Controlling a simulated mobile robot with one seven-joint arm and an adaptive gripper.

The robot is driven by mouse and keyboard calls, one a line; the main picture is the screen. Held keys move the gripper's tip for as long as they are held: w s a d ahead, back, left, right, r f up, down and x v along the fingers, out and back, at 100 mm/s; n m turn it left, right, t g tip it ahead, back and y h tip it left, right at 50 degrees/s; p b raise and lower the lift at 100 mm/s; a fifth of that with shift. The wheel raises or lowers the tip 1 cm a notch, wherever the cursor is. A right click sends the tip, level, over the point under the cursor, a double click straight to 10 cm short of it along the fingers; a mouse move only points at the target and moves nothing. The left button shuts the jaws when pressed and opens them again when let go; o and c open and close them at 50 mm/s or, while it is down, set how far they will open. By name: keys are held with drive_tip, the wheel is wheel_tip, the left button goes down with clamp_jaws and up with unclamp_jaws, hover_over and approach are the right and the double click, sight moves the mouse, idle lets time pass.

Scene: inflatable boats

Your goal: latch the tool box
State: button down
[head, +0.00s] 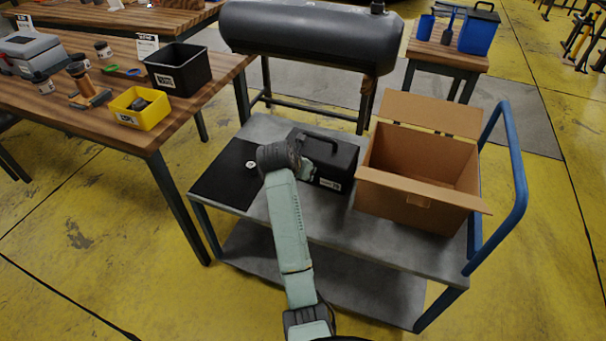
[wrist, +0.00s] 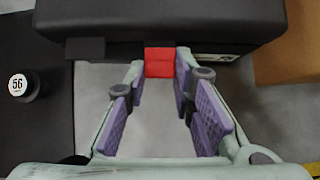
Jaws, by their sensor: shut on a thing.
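The black tool box (head: 335,153) stands on the grey cart with its handle up and its lid looking down. In the wrist view the tool box (wrist: 150,18) fills the top, with a red latch (wrist: 158,54) on its near side. My gripper (wrist: 160,72) is at that side, its fingertips on either side of the red latch and shut on it. In the head view my gripper (head: 305,170) is at the box's left end, and my arm hides part of it. Whether the latch is fastened cannot be told.
An open cardboard box (head: 415,203) stands right of the tool box, close to it. A black mat (head: 222,178) lies on the left of the cart (head: 330,222), with a small jar marked 56 (wrist: 20,86). A blue push handle (head: 517,175) rises at the right.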

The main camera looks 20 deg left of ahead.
drive_tip(key=shift+w+r, duration=0.1)
drive_tip(key=shift+w, duration=0.05)
idle(0.4)
drive_tip(key=c, duration=1.4)
unclamp_jaws()
drive_tip(key=shift+o, duration=0.2)
drive_tip(key=v, duration=1.2)
drive_tip(key=shift+w+r, duration=0.15)
